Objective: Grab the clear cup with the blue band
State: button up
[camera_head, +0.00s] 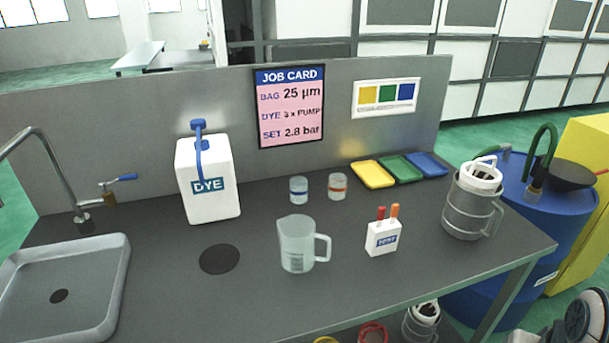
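A small clear cup with a blue band (299,190) stands upright on the dark grey bench, toward the back middle. Close to its right, with a small gap, stands a similar clear cup with an orange-red band (337,187). A larger clear jug with a handle (297,244) stands in front of the blue-banded cup, nearer the front edge. The blue-banded cup shows whole above the jug's rim. My gripper is not in view.
A white DYE container (207,179) stands left of the cups. A white holder with red and orange sticks (382,237) and a metal canister (472,208) stand right. Yellow (373,174), green (404,167) and blue (428,164) trays lie behind. A sink (118,262) is at left.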

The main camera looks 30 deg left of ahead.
aim_at(299, 190)
jog(key=u, duration=0.8)
jog(key=i, duration=0.85)
jog(key=u, duration=0.75)
